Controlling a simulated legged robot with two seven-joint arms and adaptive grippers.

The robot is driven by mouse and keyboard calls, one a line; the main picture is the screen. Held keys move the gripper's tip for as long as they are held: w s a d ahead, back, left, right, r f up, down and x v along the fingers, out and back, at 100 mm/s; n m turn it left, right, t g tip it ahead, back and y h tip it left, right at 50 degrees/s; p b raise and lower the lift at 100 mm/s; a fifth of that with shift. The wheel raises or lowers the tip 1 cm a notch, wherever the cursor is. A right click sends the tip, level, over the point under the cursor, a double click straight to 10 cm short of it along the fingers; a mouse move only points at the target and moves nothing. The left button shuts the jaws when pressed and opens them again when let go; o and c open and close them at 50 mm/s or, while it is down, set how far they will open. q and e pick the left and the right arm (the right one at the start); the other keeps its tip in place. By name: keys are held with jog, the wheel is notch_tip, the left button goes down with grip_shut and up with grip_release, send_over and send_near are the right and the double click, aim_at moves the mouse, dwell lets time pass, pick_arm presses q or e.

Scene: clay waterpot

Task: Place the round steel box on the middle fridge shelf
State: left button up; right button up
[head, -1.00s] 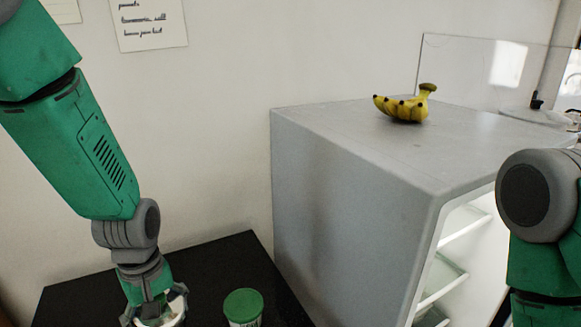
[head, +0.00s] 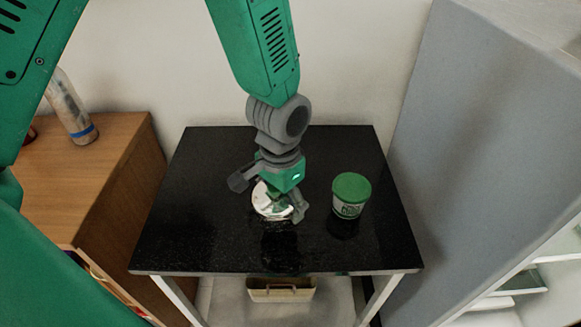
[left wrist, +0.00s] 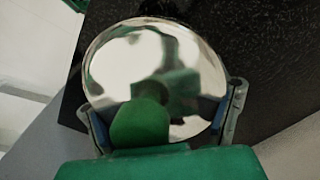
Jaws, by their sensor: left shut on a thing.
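The round steel box (head: 265,201) is shiny and sits at the black table, partly hidden under my left gripper (head: 273,203). In the left wrist view its mirror-like round top (left wrist: 150,62) fills the middle, with a finger of my left gripper (left wrist: 165,118) on each side. My left gripper is shut on the box. I cannot tell whether the box touches the tabletop. The fridge (head: 465,130) is the grey cabinet at the right, and parts of its glass shelves (head: 515,288) show at the lower right edge. My right gripper is not in view.
A jar with a green lid (head: 351,195) stands on the black table (head: 190,225), just right of my left gripper. A wooden cabinet (head: 95,185) with a bottle (head: 70,108) is at the left. A box (head: 281,290) lies below the table.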

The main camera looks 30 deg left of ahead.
pick_arm(q)
jog(key=m, duration=0.2)
jog(key=r+m, duration=0.1)
jog(key=m+p, duration=0.1)
jog(key=m, duration=0.1)
jog(key=shift+w+a+r+m, duration=0.1)
jog(key=shift+w+r+m, duration=0.15)
jog(key=shift+w+m, duration=0.1)
jog(key=m, duration=0.3)
jog(key=w+r+m+p, duration=0.1)
jog(key=m, duration=0.2)
jog(key=a+r+m+y, duration=0.1)
jog(key=m, duration=0.2)
jog(key=shift+w, duration=0.35)
jog(key=w+a+r+m+p, duration=0.1)
jog(key=w+a+m+p, duration=0.15)
jog(key=m, duration=0.65)
jog(key=shift+m+y, duration=0.25)
jog(key=shift+y, duration=0.15)
notch_tip(320, 180, down, 6)
jog(key=shift+w+a+b, duration=0.1)
jog(key=shift+a+b, duration=0.05)
jog(key=shift+b, duration=0.85)
notch_tip(320, 180, down, 3)
jog(key=shift+a+f, duration=0.15)
jog(key=shift+f, duration=0.05)
jog(key=o, duration=1.7)
jog(key=shift+o, duration=0.2)
jog(key=shift+r, duration=0.1)
